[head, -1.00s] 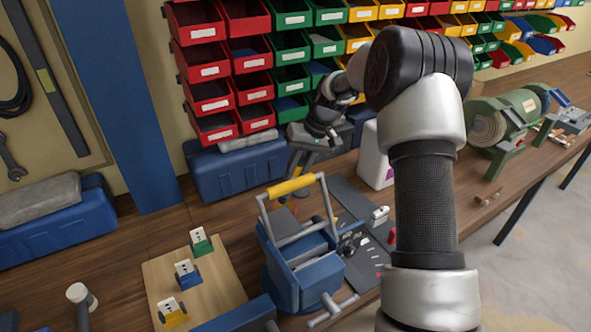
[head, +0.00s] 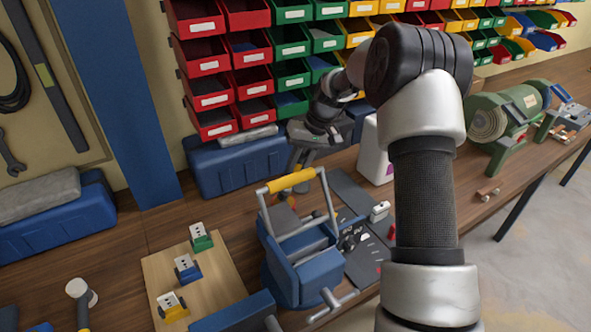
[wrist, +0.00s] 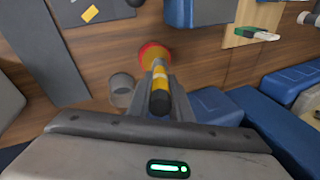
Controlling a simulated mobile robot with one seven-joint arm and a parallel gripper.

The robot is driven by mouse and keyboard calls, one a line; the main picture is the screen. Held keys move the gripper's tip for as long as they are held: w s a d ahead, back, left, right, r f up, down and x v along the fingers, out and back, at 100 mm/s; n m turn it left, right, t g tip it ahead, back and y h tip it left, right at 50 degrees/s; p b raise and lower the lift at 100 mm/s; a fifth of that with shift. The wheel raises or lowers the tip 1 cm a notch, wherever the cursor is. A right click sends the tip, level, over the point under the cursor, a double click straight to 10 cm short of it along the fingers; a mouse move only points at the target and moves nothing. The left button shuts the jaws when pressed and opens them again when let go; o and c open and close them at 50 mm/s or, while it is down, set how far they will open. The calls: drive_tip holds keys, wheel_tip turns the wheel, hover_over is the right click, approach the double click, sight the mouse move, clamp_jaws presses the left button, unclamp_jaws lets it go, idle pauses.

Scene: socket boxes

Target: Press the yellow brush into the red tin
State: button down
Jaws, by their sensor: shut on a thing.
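My gripper (wrist: 160,98) is shut on the yellow brush (wrist: 160,78), whose dark end shows between the fingers in the wrist view. The red tin (wrist: 146,50) is a round red shape on the wooden bench just beyond the fingers. The brush's far end overlaps the tin in that view; I cannot tell whether it is inside or only above it. In the head view my gripper (head: 298,162) is low over the bench behind the blue tool carrier, and the tin is hidden or too small to make out.
A grey cylinder (wrist: 122,88) stands close to the tin's left in the wrist view. The blue tool carrier (head: 292,272) with its yellow handle stands in front of my gripper. A blue box (head: 235,165) is at the back, below the red bins (head: 212,92).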

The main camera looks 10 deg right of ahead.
drive_tip(key=shift+f+b, duration=0.35)
drive_tip(key=shift+f, duration=0.35)
idle(1.1)
drive_tip(key=shift+r+p, duration=2.25)
drive_tip(key=shift+r, duration=1.35)
